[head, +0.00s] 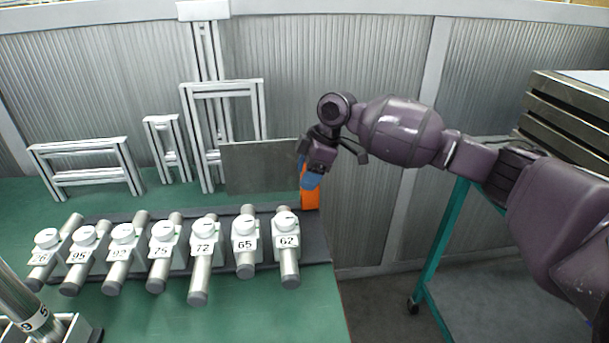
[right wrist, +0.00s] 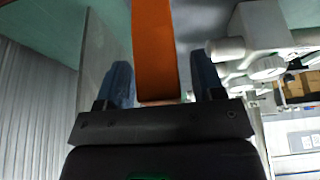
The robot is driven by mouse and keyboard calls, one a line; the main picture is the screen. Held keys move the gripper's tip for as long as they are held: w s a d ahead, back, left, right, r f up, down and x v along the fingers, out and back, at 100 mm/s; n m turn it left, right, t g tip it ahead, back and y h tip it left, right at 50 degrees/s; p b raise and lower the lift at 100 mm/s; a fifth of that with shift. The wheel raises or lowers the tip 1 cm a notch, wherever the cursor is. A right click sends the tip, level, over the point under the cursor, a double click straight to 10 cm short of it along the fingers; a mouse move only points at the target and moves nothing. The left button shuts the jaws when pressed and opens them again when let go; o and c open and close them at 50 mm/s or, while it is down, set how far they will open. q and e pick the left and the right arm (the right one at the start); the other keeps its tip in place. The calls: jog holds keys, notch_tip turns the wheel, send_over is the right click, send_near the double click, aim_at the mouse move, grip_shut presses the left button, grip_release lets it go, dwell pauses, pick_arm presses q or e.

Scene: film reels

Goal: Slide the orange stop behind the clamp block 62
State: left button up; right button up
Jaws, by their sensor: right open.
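The orange stop (head: 310,194) stands at the back right of the dark rail, behind and a little right of clamp block 62 (head: 286,226). Its upper part is hidden by my right gripper (head: 311,181) in the head view. In the right wrist view the orange stop (right wrist: 155,50) lies between the two blue fingers of my right gripper (right wrist: 160,85), with a visible gap on each side. The right gripper is open around it. Clamp block 62 holds a grey cylinder and has a white knob. My left gripper is not in view.
Several more numbered clamp blocks, including 65 (head: 245,240) and 72 (head: 204,243), stand in a row to the left on the dark rail (head: 318,244). A grey upright plate (head: 258,168) stands just left of the right gripper. White frames (head: 223,88) stand behind.

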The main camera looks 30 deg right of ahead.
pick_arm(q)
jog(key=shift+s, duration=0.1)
pick_arm(e)
jog(key=shift+a+f, duration=0.1)
grip_shut()
jog(key=shift+w+a, duration=0.25)
jog(key=shift+a, duration=0.1)
pick_arm(q)
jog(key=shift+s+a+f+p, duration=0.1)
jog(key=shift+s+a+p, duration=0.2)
jog(key=shift+p, duration=0.35)
pick_arm(e)
jog(key=a, duration=0.1)
jog(key=w+a, duration=0.1)
jog(key=a, duration=0.1)
jog(key=w+a, duration=0.1)
jog(key=a, duration=0.1)
jog(key=shift+w+a, duration=0.15)
jog(key=shift+w, duration=0.1)
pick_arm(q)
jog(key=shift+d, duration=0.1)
pick_arm(e)
grip_release()
